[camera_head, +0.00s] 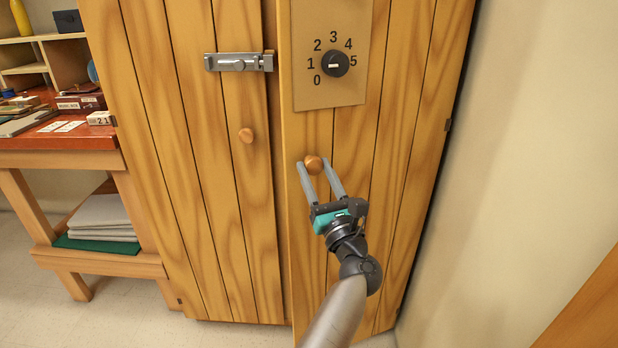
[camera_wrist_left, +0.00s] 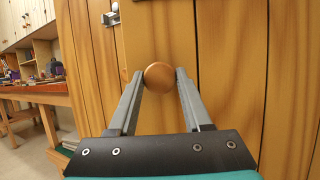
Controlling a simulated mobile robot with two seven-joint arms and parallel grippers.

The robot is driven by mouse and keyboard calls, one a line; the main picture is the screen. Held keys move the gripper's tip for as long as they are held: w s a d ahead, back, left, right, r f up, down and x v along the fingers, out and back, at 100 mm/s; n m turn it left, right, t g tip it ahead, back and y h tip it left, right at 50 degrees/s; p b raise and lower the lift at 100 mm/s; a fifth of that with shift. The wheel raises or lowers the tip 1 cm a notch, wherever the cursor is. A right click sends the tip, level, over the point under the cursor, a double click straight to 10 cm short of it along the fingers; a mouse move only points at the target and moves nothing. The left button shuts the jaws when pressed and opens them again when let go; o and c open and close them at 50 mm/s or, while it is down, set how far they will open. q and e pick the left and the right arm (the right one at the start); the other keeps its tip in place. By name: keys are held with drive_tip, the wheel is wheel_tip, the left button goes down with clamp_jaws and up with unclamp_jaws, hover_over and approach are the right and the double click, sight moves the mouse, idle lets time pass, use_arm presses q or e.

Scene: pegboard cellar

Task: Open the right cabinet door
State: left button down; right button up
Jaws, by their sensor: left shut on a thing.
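The right cabinet door (camera_head: 350,125) is light wood with dark plank lines and stands slightly ajar. Its left edge sits proud of the left door (camera_head: 215,150), with a narrow dark gap between them. A round wooden knob (camera_head: 313,166) is near the right door's left edge. My left gripper (camera_head: 313,161) is shut on this knob, one finger on each side. In the left wrist view the knob (camera_wrist_left: 160,76) sits between the fingertips. My right gripper is in neither view.
A numbered dial panel (camera_head: 333,55) is on the right door. A red-topped workbench (camera_head: 60,140) stands at left. A pale wall (camera_head: 530,150) is close at right.

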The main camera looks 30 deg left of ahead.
use_arm(q)
drive_tip(key=shift+f, duration=0.1)
drive_tip(key=shift+c, duration=1.8)
unclamp_jaws()
